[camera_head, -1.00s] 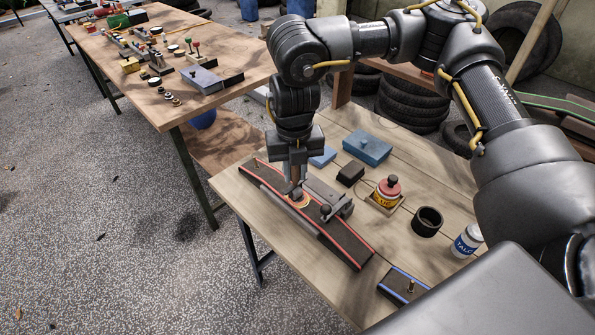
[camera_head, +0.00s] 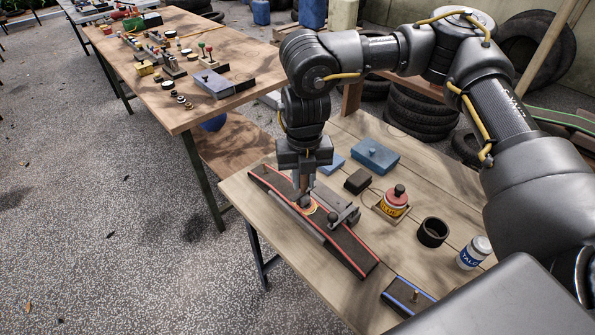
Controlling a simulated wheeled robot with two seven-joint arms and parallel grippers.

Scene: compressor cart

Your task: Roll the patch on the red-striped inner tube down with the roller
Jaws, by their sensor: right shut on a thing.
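The red-striped inner tube (camera_head: 350,250) is a dark flat strip with red edges, lying slantwise on a support on the near bench. A round patch with an orange-yellow rim (camera_head: 311,209) lies around its middle, partly hidden by the tool. My right gripper (camera_head: 305,178) points down over the tube, shut on the roller (camera_head: 304,200). The roller's lower end is at the patch and seems to touch it; exact contact is too small to tell. My left gripper is not in view.
A grey clamp-like fixture (camera_head: 343,214) stands just right of the patch. Beyond it are a blue box (camera_head: 375,155), a dark block (camera_head: 358,181), a glue pot (camera_head: 394,204), a black ring (camera_head: 432,232) and a talc bottle (camera_head: 474,253). A blue-striped piece (camera_head: 408,296) lies at the front.

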